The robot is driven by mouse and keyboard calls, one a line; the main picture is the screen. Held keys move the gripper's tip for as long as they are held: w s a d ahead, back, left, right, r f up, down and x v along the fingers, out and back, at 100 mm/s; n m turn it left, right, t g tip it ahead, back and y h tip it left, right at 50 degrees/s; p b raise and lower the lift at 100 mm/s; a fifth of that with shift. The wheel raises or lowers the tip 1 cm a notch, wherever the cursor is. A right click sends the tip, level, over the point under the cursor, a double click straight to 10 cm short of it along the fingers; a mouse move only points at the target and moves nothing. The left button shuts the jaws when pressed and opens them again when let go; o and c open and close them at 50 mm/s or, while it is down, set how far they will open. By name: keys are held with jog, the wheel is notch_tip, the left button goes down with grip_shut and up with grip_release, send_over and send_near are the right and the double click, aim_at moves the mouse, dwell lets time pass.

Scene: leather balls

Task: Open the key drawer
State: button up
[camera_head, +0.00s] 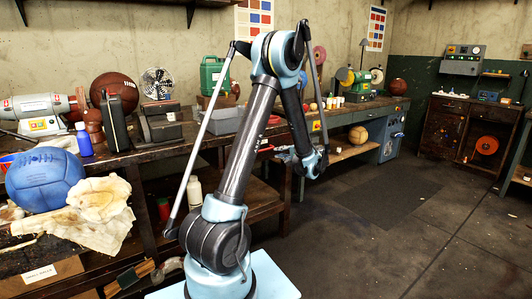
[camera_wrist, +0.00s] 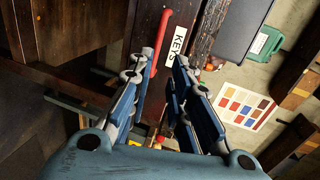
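The key drawer (camera_wrist: 147,22) shows in the wrist view as a dark wooden front with a white "KEYS" label (camera_wrist: 179,44). A red bar handle (camera_wrist: 160,40) runs beside the label. My gripper (camera_wrist: 158,68) is open, its blue fingers on either side of the handle's near end. The handle lies closer to the left finger; I cannot tell whether they touch. The drawer looks shut. In the head view my gripper (camera_head: 284,154) is small, near the bench front below the top, and the drawer cannot be made out clearly.
The workbench (camera_head: 345,116) runs along the wall, carrying a green canister (camera_head: 213,76), a fan (camera_head: 157,83) and machines. A blue ball (camera_head: 45,180) and cloths (camera_head: 98,200) lie at the left. A tan ball (camera_head: 357,135) sits on a lower shelf. Floor at the right is clear.

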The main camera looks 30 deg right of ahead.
jog(key=shift+h, duration=0.3)
jog(key=x, duration=0.5)
jog(key=d+x, duration=0.1)
jog(key=x, duration=1)
jog(key=shift+w+d+f, duration=0.15)
jog(key=shift+w+f, duration=0.05)
jog(key=shift+w, duration=0.05)
